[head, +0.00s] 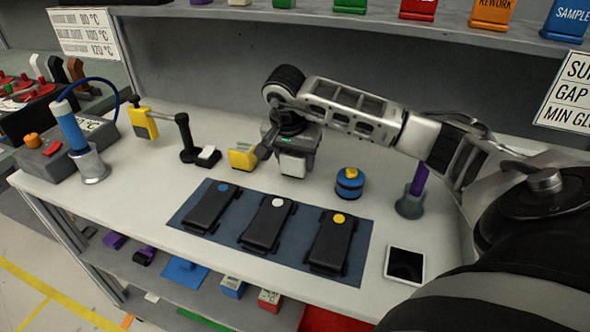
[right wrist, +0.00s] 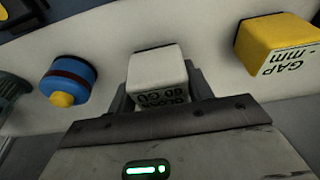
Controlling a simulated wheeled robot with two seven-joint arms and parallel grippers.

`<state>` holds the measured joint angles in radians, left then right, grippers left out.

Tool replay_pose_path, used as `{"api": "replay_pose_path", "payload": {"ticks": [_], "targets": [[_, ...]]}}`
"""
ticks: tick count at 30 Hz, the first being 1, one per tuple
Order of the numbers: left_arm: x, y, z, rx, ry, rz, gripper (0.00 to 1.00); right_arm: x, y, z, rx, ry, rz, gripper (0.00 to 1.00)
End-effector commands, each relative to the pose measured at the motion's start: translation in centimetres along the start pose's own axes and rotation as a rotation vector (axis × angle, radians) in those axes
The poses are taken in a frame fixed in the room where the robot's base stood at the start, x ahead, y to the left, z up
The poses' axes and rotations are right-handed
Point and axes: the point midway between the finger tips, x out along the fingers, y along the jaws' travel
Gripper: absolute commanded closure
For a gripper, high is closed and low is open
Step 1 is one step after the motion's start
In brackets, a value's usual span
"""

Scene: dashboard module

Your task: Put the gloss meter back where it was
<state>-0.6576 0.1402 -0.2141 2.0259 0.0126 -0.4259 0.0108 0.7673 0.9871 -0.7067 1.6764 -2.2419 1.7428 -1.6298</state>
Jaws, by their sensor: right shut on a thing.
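The gloss meter is a white block (head: 293,165) with dark lettering, on the bench behind the dark mat. My right gripper (head: 294,150) reaches down over it from the right and is shut on it. In the right wrist view the gloss meter (right wrist: 158,72) sits between the two dark fingers (right wrist: 160,92), its lettering upside down. I cannot tell whether its underside touches the bench top. My left gripper is not in view.
A yellow gap gauge (head: 243,157) stands close left of the gloss meter. A blue round item with a yellow knob (head: 349,184) stands to its right. The blue mat (head: 184,221) holds three dark modules. A dark stand (head: 187,140) is farther left; a tablet (head: 405,265) lies front right.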

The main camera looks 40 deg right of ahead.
Motion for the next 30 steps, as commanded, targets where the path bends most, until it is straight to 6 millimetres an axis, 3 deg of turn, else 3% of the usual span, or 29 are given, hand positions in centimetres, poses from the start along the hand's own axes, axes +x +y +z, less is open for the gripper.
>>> {"api": "replay_pose_path", "payload": {"ticks": [2, 14, 15, 16, 25, 30], "targets": [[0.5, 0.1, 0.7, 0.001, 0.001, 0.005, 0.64, 1.5, 0.0, 0.4, 0.000, 0.000, -0.002, 0.80], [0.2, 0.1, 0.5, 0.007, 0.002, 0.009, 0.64, 1.7, 0.0, 0.4, 0.001, 0.002, -0.001, 0.80], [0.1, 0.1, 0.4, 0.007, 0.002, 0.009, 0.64, 1.5, 0.0, 0.4, 0.001, 0.001, -0.001, 0.38], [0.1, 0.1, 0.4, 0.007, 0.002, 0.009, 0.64, 1.5, 0.0, 0.4, 0.001, 0.001, -0.001, 0.30], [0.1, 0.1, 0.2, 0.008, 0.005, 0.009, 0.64, 1.4, 0.0, 0.4, 0.001, 0.001, -0.001, 0.28], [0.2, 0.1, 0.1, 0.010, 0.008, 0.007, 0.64, -0.1, -0.1, 0.3, 0.000, 0.003, -0.005, 0.28]]}}
